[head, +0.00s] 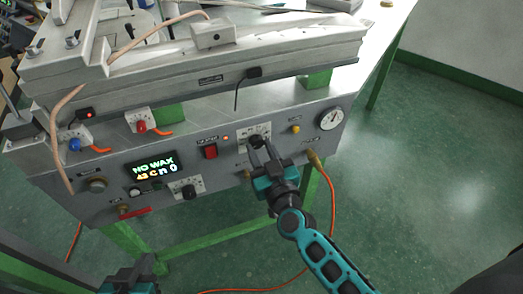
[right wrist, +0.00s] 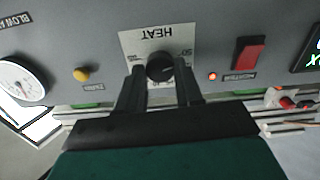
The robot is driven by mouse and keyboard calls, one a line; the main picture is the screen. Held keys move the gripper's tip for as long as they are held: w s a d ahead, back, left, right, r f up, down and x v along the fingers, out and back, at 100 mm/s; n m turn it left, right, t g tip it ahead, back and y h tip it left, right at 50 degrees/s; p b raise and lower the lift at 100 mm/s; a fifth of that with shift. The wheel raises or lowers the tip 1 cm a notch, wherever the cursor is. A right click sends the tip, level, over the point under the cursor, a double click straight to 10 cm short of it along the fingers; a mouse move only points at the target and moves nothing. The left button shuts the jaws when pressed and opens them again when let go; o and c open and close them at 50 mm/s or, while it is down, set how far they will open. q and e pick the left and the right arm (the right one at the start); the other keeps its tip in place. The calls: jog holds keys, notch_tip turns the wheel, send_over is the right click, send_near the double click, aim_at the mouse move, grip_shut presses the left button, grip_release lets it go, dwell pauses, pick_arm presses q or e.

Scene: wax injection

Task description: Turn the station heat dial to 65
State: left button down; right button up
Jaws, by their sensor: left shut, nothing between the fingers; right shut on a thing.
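The heat dial is a black round knob (right wrist: 160,68) on a white plate marked HEAT, which appears upside down in the right wrist view. In the head view its plate (head: 262,131) is on the station's front panel, partly hidden by my right gripper (head: 256,150). My right gripper (right wrist: 160,92) is shut on the knob, one dark finger on each side. The dial's setting is too small to read. The display (head: 152,168) reads NO WAX with a second line of characters below. My left gripper (head: 133,275) is low at the bottom edge, shut and empty, away from the panel.
A red switch (head: 210,151) with a lit lamp is left of the dial. A yellow button (head: 295,129) and a round gauge (head: 331,118) are to its right. Another black knob (head: 189,191) is lower left. An orange hose hangs below; open green floor is right.

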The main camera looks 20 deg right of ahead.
jog(key=shift+c, duration=1)
jog(key=shift+r+m, duration=0.1)
jog(key=shift+m, duration=0.6)
jog(key=m+p, duration=0.1)
jog(key=m, duration=0.6)
jog(key=shift+p, duration=0.35)
jog(key=m, duration=0.6)
pick_arm(q)
jog(key=shift+s+a+r+b, duration=0.1)
jog(key=shift+s+a+b, duration=0.1)
jog(key=shift+b, duration=0.2)
pick_arm(e)
jog(key=shift+m, duration=1.7)
pick_arm(q)
jog(key=shift+w, duration=0.1)
